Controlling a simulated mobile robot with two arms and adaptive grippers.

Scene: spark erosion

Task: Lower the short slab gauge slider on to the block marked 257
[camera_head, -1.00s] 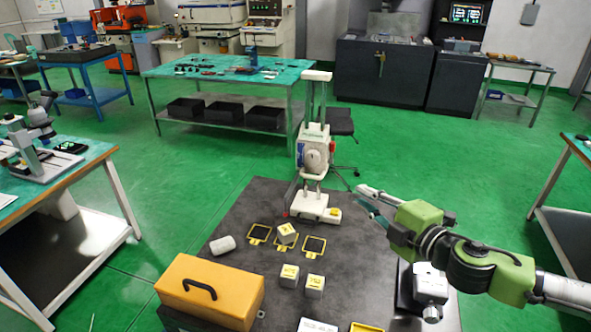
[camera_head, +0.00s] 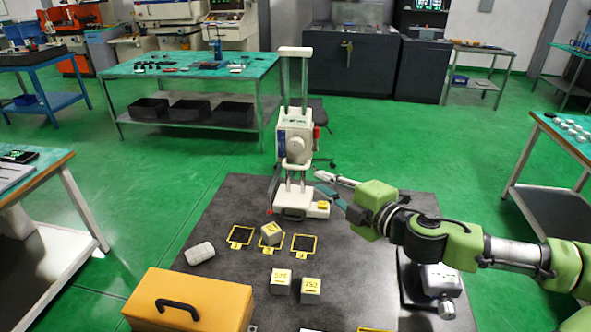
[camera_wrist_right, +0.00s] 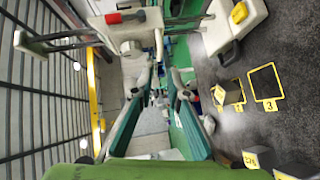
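The slab gauge is a pale stand with twin posts (camera_head: 304,85) and a boxy white slider (camera_head: 296,137) partway up them. Its foot (camera_head: 293,203) stands at the table's far edge, with a yellow-marked pale piece (camera_head: 322,207) at its right. A pale block (camera_head: 271,232) sits tilted at the middle yellow-framed square; its number is unreadable. Two more blocks, left (camera_head: 281,281) and right (camera_head: 311,289), stand nearer; the right one seems to read 752. My right gripper (camera_head: 322,184) is open and empty, right of the gauge below the slider; its spread fingers (camera_wrist_right: 162,88) show in the wrist view. My left gripper is out of view.
An orange case (camera_head: 190,300) stands at the table's near left, with a pale cylinder (camera_head: 200,253) behind it. A white device (camera_head: 437,280) stands under my right arm. The dark table top (camera_head: 360,265) is clear between the blocks and that device.

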